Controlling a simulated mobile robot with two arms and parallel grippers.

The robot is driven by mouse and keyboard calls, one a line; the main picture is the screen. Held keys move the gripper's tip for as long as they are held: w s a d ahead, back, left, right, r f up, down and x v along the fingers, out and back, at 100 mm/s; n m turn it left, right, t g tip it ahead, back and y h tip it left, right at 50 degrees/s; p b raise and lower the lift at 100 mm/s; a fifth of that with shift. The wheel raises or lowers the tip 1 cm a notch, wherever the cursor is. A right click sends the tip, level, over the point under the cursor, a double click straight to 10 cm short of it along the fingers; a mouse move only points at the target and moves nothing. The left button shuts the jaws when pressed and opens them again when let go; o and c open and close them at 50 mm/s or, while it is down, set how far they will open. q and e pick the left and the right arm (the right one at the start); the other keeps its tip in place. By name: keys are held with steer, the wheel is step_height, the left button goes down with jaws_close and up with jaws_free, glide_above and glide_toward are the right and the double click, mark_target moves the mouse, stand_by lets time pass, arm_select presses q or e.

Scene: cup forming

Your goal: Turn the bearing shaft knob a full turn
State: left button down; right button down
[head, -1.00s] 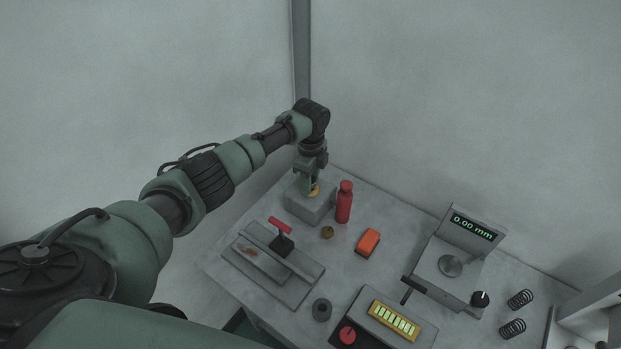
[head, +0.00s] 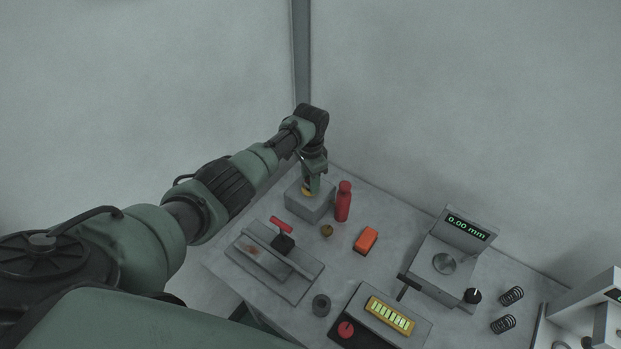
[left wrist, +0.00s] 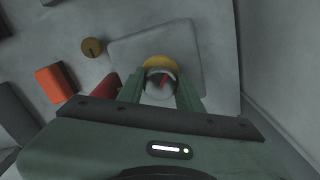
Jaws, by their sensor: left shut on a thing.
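The bearing shaft knob (left wrist: 160,82) is a round grey knob with a red mark on its face, seen in the left wrist view. A yellow ring (left wrist: 158,62) shows around its far side. It sits on top of a grey block (head: 311,206) at the back left of the table. My left gripper (left wrist: 161,88) points down over the block, with one finger on each side of the knob, shut on it. In the head view my left gripper (head: 313,183) hides most of the knob, and only a bit of yellow shows. My right gripper is not in view.
A red bottle (head: 343,203) stands close to the right of the block. A small brass piece (head: 327,231) and an orange box (head: 366,239) lie nearby. A grey fixture with a red handle (head: 281,224) is in front. A gauge reads 0.00 mm (head: 470,227) at right.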

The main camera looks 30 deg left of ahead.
arm_select(q)
steer(key=n+p, duration=0.1)
steer(key=n, duration=0.2)
steer(key=shift+w+r+n, duration=0.1)
steer(key=shift+r+n, duration=0.05)
steer(key=shift+n, duration=0.25)
steer(key=n+p, duration=0.1)
steer(key=n, duration=0.2)
steer(key=shift+n, duration=0.3)
steer(key=n, duration=1.3)
steer(key=shift+a+n, duration=0.1)
steer(key=shift+n, duration=0.2)
steer(key=n, duration=0.3)
steer(key=shift+n, duration=0.3)
steer(key=n, duration=1.7)
steer(key=shift+b, duration=0.4)
steer(key=shift+n+b, duration=1.05)
steer(key=shift+n, duration=0.55)
